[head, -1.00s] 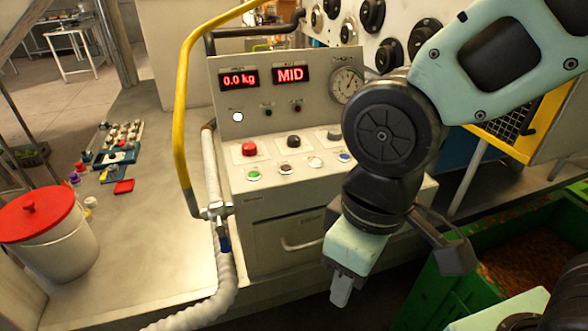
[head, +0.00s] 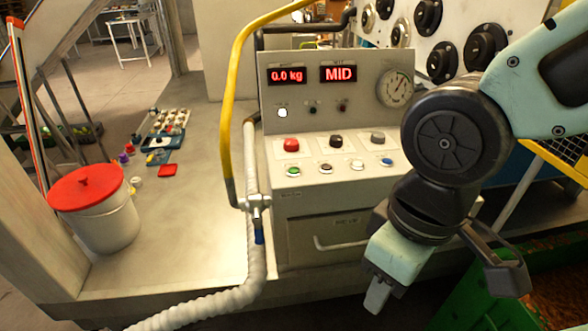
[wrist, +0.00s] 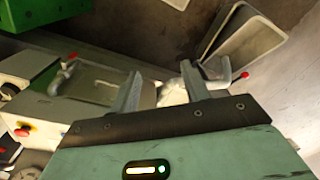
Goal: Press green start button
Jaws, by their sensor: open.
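The green start button (head: 293,171) is a small round button in a pale ring, at the left end of the front row on the control panel (head: 345,185). A black, a white and a blue button sit to its right in the same row. My gripper (head: 376,300) hangs in front of the panel, lower and to the right of the green button, apart from it. In the wrist view my gripper (wrist: 162,88) shows two fingers spread apart with nothing between them. I cannot make out the green button in the wrist view.
A yellow rail (head: 229,110) and a white hose (head: 250,200) run along the panel's left side. Red, black and grey knobs sit behind the button row. A white bucket with a red lid (head: 90,195) stands left. A green bin (head: 480,300) is at lower right.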

